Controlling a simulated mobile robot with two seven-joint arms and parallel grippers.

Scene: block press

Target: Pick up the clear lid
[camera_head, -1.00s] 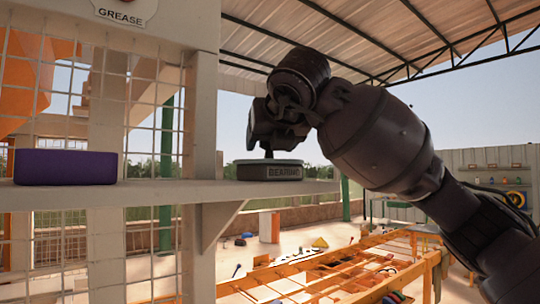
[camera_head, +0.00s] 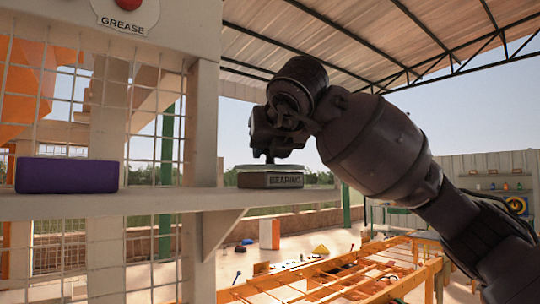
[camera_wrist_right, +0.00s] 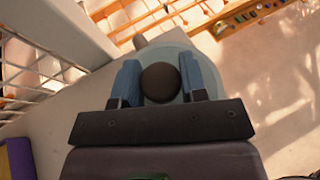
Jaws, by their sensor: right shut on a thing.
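The clear lid (camera_head: 270,168) shows as a thin pale band at the top of the grey round tin marked BEARING (camera_head: 271,181) on the shelf. It looks slightly raised, but any gap is too small to be sure. In the right wrist view the lid (camera_wrist_right: 172,52) is a pale disc with a dark round knob (camera_wrist_right: 160,82). My right gripper (camera_head: 270,157) is over the lid, pointing down, and its blue fingers (camera_wrist_right: 160,84) are shut on the knob from both sides. My left gripper is not in view.
A purple block (camera_head: 67,175) sits at the left on the pale shelf (camera_head: 180,200). A wire mesh (camera_head: 155,140) and post stand behind the shelf. A GREASE sign (camera_head: 123,20) with a red button is above. An orange frame (camera_head: 330,272) lies beyond and below the shelf.

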